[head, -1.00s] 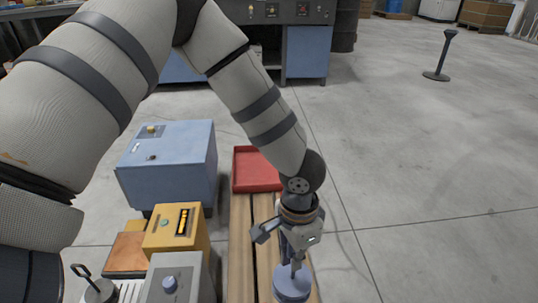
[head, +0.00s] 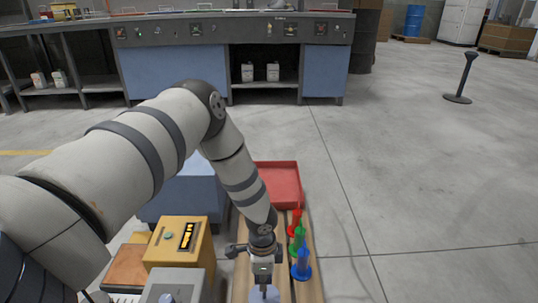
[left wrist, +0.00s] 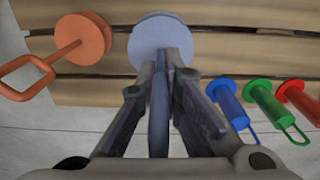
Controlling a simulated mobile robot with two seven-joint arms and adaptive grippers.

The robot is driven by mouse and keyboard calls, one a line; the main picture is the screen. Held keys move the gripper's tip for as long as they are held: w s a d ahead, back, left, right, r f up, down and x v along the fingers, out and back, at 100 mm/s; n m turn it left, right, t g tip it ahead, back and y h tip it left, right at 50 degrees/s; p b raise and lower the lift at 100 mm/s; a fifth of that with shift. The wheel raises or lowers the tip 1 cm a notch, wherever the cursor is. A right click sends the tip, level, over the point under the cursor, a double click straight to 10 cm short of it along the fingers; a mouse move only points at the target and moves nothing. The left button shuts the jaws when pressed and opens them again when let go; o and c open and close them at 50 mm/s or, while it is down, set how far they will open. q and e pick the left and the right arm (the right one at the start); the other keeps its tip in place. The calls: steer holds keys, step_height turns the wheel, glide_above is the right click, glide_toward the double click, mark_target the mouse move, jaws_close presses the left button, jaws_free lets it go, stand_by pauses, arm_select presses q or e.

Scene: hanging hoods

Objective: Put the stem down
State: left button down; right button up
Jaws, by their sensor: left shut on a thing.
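The stem, a grey-blue shaft with a round disc base (left wrist: 160,30), is in my left gripper (left wrist: 161,72). The shaft runs between the fingers, with the disc beyond the fingertips over the wooden slats. I cannot tell whether the disc touches the slats. In the head view my left gripper (head: 263,278) points down at the bottom edge, over the wooden bench (head: 312,287), with part of the pale blue stem (head: 265,295) below it. My right gripper is not in view.
Red (head: 295,222), green (head: 298,240) and blue (head: 302,264) handled pieces stand on the bench to the right. An orange one (left wrist: 85,40) is at left in the wrist view. A red tray (head: 277,184) lies behind; a yellow box (head: 178,243) stands left.

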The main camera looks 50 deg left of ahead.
mark_target(264, 297)
arm_select(q)
steer(key=shift+f+b, duration=1)
steer(key=shift+f, duration=1.75)
steer(key=c, duration=1.8)
jaws_free()
steer(key=shift+o, duration=0.2)
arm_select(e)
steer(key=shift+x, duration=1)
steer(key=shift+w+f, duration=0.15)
arm_select(q)
step_height(264, 297, up, 12)
steer(key=p, duration=0.5)
steer(key=shift+r, duration=0.25)
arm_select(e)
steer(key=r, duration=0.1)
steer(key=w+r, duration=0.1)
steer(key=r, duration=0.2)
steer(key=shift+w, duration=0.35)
arm_select(q)
steer(key=shift+f, duration=0.1)
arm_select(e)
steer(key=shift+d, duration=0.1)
